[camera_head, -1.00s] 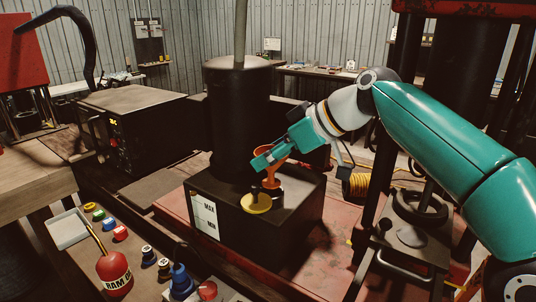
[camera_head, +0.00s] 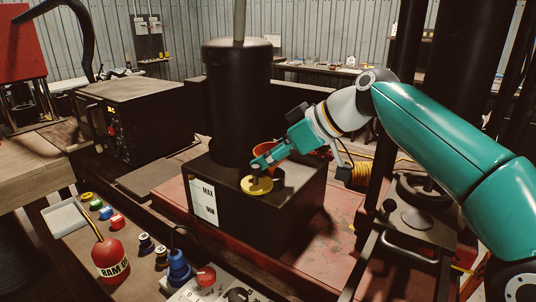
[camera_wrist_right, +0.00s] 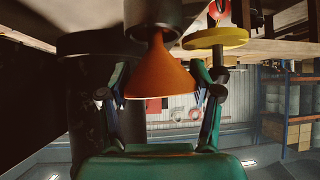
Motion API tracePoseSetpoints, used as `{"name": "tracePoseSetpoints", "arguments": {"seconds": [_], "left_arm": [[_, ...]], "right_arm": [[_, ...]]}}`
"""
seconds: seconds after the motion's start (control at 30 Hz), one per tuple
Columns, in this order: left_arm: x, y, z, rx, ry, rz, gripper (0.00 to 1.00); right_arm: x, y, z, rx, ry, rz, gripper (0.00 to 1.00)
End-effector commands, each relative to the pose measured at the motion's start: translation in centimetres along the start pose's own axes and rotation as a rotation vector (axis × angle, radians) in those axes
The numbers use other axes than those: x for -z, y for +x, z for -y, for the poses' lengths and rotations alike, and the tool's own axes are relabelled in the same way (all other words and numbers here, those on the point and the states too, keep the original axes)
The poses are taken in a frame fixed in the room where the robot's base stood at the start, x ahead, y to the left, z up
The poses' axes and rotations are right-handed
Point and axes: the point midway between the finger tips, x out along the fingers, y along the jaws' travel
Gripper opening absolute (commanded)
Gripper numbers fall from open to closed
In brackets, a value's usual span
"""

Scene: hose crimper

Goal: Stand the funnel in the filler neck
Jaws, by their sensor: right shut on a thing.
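The orange funnel (camera_head: 269,147) is held by my right gripper (camera_head: 262,161) over the top of the black tank (camera_head: 265,215). In the head view the gripper hides most of the funnel. In the right wrist view, which is upside down, the funnel (camera_wrist_right: 160,72) shows between the fingers of my right gripper (camera_wrist_right: 160,88). Its narrow end points at the dark round filler neck (camera_wrist_right: 153,14) and appears to be at or inside its opening; the depth cannot be told. A yellow cap (camera_head: 257,187) is beside the neck. My left gripper is not in view.
A tall black cylinder (camera_head: 237,100) stands close behind the neck. The tank sits on a red base (camera_head: 305,240). A dark press frame (camera_head: 385,190) stands at the right.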

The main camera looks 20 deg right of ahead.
Motion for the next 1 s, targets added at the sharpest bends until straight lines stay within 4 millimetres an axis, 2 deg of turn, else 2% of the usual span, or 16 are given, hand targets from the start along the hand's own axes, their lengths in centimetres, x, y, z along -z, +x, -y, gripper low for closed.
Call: {"name": "tracePoseSetpoints", "arguments": {"seconds": [0.1,0.13,0.3,0.83,1.0], "left_arm": [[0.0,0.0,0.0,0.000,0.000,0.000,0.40],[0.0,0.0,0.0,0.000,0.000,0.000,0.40],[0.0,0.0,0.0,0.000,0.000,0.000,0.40],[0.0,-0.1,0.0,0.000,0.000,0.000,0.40],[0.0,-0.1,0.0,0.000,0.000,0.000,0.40]], "right_arm": [[0.1,-0.2,-0.4,-0.015,-0.004,-0.004,0.05],[0.1,-0.2,-0.4,-0.015,-0.004,-0.004,0.65],[0.1,-0.2,-0.3,-0.012,-0.003,-0.005,0.93],[0.2,-0.2,-0.1,-0.005,-0.003,-0.006,0.93],[0.3,-1.5,-0.1,-0.007,-0.003,-0.008,0.93]]}}
